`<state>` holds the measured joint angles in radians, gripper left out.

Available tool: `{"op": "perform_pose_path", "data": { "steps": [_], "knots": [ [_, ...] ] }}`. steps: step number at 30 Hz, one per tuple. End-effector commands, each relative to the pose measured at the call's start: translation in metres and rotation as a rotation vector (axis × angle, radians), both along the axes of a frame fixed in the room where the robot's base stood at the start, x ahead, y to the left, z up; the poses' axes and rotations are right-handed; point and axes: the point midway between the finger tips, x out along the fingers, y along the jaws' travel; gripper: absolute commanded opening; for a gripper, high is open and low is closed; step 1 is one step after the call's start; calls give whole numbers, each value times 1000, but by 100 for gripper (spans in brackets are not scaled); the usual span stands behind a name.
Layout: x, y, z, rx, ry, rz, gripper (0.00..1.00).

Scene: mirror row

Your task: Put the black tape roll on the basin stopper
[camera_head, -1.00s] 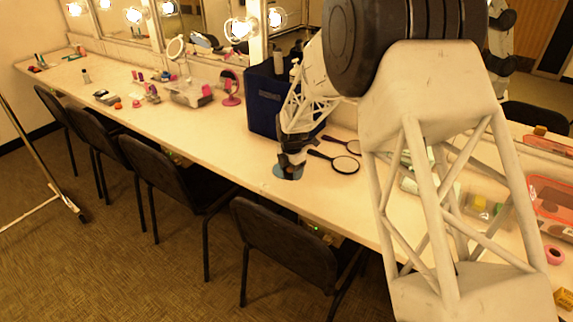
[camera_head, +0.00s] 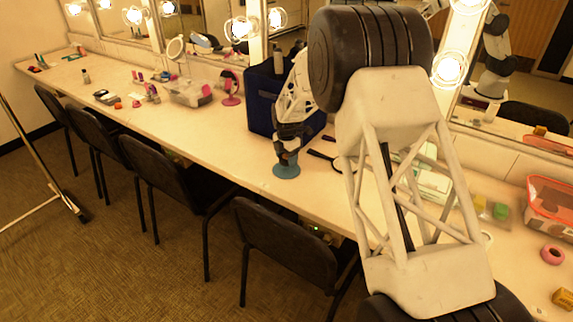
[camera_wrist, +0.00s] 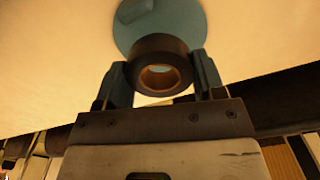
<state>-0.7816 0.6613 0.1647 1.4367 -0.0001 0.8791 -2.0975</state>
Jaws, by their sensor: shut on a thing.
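The black tape roll (camera_wrist: 158,46), with a brown inner ring, sits between the two fingers of my gripper (camera_wrist: 160,72) in the wrist view. The fingers are shut on its sides. The basin stopper (camera_wrist: 188,24) is a flat blue-grey disc with a raised knob (camera_wrist: 134,10). The roll covers part of the disc in this view; I cannot tell whether they touch. In the head view the stopper (camera_head: 286,171) lies near the counter's front edge, with my gripper (camera_head: 288,157) just over its back part. The roll is not clear there.
A dark blue bin (camera_head: 262,100) stands behind my gripper, near the mirrors. Black hand mirrors (camera_head: 322,155) lie to the right of the stopper. A black chair (camera_head: 285,245) stands in front of the counter (camera_head: 240,150). The counter left of the stopper is clear.

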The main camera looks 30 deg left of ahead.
Motion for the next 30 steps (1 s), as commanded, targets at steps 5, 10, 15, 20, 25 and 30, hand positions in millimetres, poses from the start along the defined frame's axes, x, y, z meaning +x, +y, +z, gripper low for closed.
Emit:
{"op": "perform_pose_path", "data": {
  "steps": [5,10,15,20,25,30],
  "knots": [
    [0,0,0,0,0,0,40],
    [0,0,-5,0,0,0,40],
    [0,0,-21,-1,1,0,40],
    [0,0,-34,0,0,0,40],
    [0,0,-35,1,0,0,40],
    [0,0,-35,0,0,0,40]
  ]
}}
